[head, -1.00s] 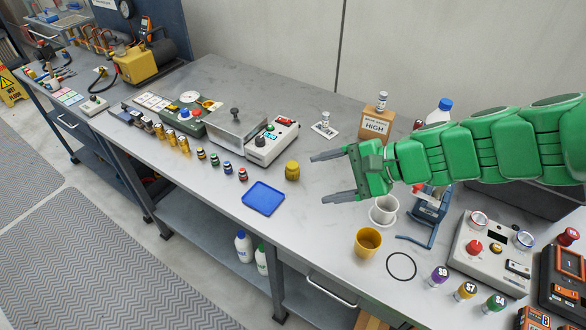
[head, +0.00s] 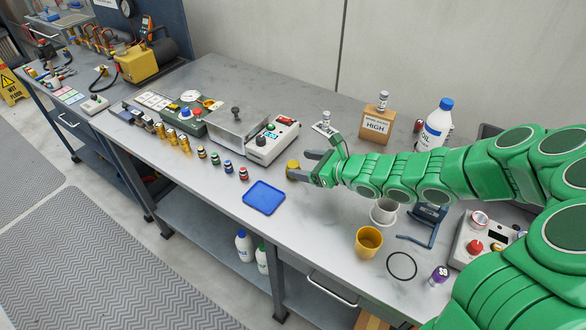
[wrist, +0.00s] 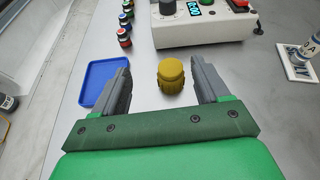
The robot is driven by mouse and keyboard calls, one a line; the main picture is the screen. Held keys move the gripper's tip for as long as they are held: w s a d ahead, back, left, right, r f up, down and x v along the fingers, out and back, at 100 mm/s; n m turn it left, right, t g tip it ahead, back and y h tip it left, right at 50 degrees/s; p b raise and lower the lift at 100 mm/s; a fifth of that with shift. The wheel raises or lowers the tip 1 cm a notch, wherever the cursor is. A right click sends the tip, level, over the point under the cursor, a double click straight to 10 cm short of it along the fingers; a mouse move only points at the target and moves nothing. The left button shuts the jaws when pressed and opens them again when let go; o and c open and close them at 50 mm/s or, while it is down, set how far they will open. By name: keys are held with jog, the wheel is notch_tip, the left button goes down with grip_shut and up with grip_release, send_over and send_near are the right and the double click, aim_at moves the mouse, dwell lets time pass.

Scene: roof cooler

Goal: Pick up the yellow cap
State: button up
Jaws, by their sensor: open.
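The yellow cap (head: 292,165) stands on the grey workbench, right of the blue tray and in front of the white control box. It also shows in the wrist view (wrist: 171,76), ahead of and between the tips of my open fingers. My gripper (head: 300,165) is low over the bench, with its fingers pointing at the cap. The fingers also show in the wrist view (wrist: 160,80), one on each side of the cap's line, with clear gaps. In the head view the fingers partly cover the cap.
The blue tray (head: 264,197) lies left of the gripper. The white control box (head: 270,143) stands behind the cap. A yellow cup (head: 368,241), a white mug (head: 384,211) and a black ring (head: 402,265) are to the right. Small bottles (head: 229,167) stand in a row at left.

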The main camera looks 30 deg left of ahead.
jog(key=f, duration=0.2)
jog(key=f+m, duration=0.1)
jog(key=shift+w+a, duration=0.2)
jog(key=shift+w, duration=0.05)
jog(key=shift+x, duration=1.15)
jog(key=x, duration=0.4)
jog(key=shift+w+d+f, duration=0.1)
jog(key=shift+w+f, duration=0.15)
jog(key=shift+w, duration=0.15)
jog(key=shift+a+f, duration=0.15)
jog(key=shift+a, duration=0.4)
jog(key=c, duration=1)
